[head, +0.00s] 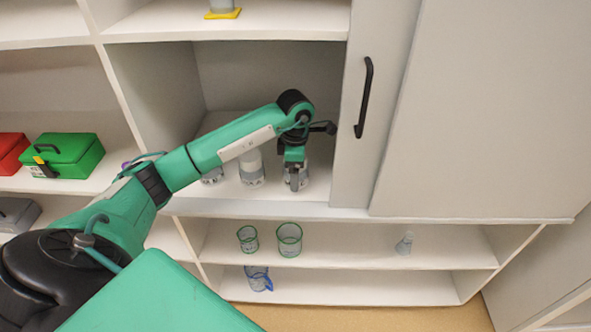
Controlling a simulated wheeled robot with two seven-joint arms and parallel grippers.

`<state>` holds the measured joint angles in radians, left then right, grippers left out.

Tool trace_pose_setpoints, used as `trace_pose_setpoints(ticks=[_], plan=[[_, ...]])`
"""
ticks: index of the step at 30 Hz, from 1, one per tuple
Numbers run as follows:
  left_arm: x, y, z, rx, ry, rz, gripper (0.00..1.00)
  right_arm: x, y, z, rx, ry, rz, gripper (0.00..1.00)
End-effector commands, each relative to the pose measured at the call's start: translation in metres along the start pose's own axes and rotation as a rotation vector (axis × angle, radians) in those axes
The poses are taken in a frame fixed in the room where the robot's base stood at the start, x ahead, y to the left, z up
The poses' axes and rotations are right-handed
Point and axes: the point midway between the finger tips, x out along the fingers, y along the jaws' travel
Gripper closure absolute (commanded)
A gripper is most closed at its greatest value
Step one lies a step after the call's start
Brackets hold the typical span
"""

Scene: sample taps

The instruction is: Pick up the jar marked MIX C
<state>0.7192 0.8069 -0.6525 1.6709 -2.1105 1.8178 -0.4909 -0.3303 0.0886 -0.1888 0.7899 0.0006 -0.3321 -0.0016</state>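Several pale jars stand in a row on the floor of the open cupboard compartment in the head view. The middle jar (252,169) is mostly clear to see. The left jar (212,177) is partly hidden behind my green arm. The right jar (303,181) is partly hidden by my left gripper (295,179), which points down at it. I cannot tell whether the fingers touch that jar or are closed on it. The jar markings are too small to read, so I cannot tell which is MIX C. My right gripper is not in view.
A sliding door (377,115) with a black handle (364,98) bounds the compartment on the right. Glass beakers (289,239) stand on the shelf below, with a blue-handled jug (257,278) lower down. A green case (64,156) sits on the left shelf.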

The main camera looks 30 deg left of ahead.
Motion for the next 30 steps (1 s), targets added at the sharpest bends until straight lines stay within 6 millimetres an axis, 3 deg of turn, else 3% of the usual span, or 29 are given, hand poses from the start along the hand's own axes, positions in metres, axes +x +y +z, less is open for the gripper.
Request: trace_pose_setpoints(ticks=[3,10,20,30], plan=[[0.000,0.000,0.000,0.000,0.000,0.000,0.16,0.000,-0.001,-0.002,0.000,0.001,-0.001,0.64],[-0.001,0.000,0.000,0.000,0.000,0.000,0.61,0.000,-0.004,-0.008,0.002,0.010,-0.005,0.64],[-0.006,0.001,0.000,0.000,-0.001,0.003,0.61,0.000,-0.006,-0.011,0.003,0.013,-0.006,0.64],[-0.066,0.001,0.000,0.001,-0.002,0.005,0.61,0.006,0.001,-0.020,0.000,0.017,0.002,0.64]])
